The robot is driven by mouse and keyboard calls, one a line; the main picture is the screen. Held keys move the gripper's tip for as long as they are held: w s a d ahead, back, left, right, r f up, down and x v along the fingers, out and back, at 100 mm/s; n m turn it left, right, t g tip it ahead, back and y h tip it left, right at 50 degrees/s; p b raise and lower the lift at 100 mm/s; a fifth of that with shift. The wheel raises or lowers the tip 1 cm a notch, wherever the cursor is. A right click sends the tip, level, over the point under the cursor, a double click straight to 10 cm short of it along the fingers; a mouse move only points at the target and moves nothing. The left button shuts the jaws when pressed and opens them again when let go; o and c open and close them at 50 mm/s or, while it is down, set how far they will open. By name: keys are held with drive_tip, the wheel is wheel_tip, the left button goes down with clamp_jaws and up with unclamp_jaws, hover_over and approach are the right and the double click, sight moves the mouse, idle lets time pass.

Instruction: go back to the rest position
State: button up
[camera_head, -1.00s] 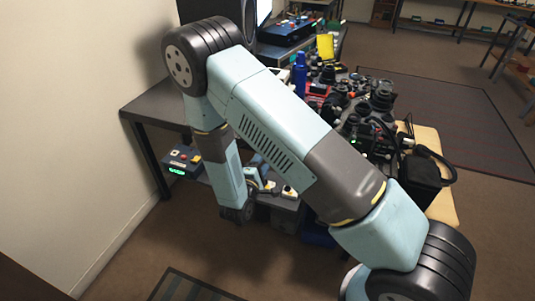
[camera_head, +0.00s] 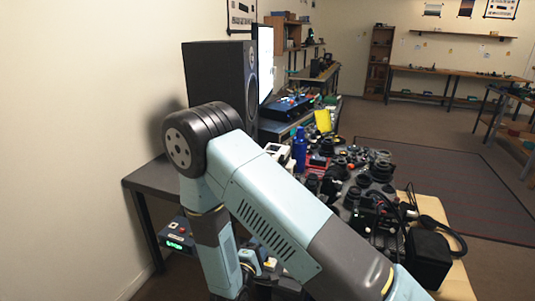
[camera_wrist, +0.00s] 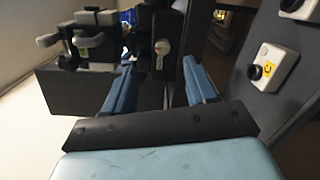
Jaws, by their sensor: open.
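My gripper (camera_wrist: 160,72) shows in the wrist view with its two blue fingers spread apart. No object is clearly held between them. A dark block with a small silver-and-white knob (camera_wrist: 162,48) shows beyond and between the fingertips; I cannot tell whether a finger touches it. In the head view my arm is bent, rising to a dark joint and coming down beside the near end of the bench; my gripper is mostly hidden there.
A dark bench (camera_head: 158,178) stands against the left wall, with a black speaker (camera_head: 219,78), a blue bottle (camera_head: 300,148) and camera lenses (camera_head: 376,165). A control box with a green display (camera_head: 177,238) sits below. White button boxes (camera_wrist: 272,66) show right of my gripper. Open floor lies right.

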drive_tip(key=s+d+r+m+g+h, duration=0.25)
drive_tip(key=d+r+m+g, duration=0.4)
drive_tip(key=d+r, duration=0.45)
drive_tip(key=s+d+r+m+g+h, duration=0.1)
drive_tip(key=d+r+m+g+h, duration=0.2)
drive_tip(key=d+r+m+g, duration=0.55)
drive_tip(key=s+d+r+t+y, duration=0.2)
drive_tip(key=s+r+y, duration=0.4)
drive_tip(key=s+r, duration=0.3)
drive_tip(key=s+d+r+m+t+y, duration=0.1)
drive_tip(key=s+d+r+t+y, duration=0.1)
drive_tip(key=s+d+r+y, duration=0.2)
drive_tip(key=shift+s+d+r+y, duration=0.3)
drive_tip(key=shift+s+r+y, duration=0.85)
drive_tip(key=shift+s+r, duration=1.65)
drive_tip(key=shift+w+r, duration=0.4)
drive_tip(key=shift+w, duration=0.05)
